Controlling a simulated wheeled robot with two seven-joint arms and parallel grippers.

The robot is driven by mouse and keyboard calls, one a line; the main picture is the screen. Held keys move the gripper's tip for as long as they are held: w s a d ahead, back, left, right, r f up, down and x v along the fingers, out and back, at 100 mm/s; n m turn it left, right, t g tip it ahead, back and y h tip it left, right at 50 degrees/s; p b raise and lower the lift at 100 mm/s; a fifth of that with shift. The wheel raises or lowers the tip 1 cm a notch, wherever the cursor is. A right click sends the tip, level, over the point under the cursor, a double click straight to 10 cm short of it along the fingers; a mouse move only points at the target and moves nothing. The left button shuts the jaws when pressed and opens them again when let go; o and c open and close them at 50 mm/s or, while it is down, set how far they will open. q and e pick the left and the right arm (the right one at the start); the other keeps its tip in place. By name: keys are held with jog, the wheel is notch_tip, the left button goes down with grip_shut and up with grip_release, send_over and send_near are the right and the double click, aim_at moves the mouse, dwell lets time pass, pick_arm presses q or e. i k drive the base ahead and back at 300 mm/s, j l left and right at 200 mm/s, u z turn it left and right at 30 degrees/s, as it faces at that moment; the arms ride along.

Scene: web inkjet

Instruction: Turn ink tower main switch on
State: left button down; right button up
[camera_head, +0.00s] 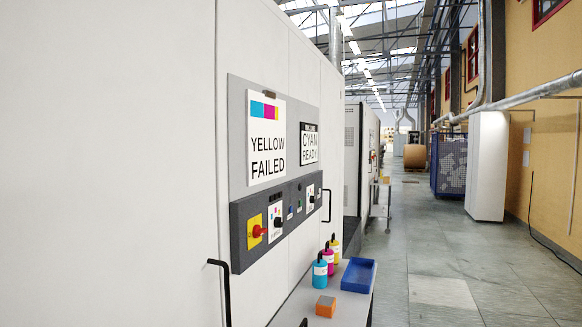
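The ink tower (130,130) is a tall white cabinet filling the left of the head view. A grey panel on it carries a sign (266,140) reading "YELLOW FAILED" and a smaller sign (309,145) reading "CYAN READY". Below them is a dark control strip (240,245). At its left end a red rotary switch (258,231) sits on a yellow plate (250,216); it looks like the main switch. Its handle appears roughly level, but its on or off position cannot be read. Neither of my grippers is in view.
Black door handles (222,285) stick out from the cabinet. The aisle floor (440,265) at right is clear.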

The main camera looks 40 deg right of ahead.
aim_at(257, 232)
jog(key=i+l, duration=0.1)
jog(key=l, duration=0.3)
jog(key=i+l, duration=0.1)
jog(key=l, duration=0.35)
jog(key=i+l+z, duration=0.1)
jog(key=l, duration=0.3)
jog(key=i+l, duration=0.15)
jog(key=l, duration=0.3)
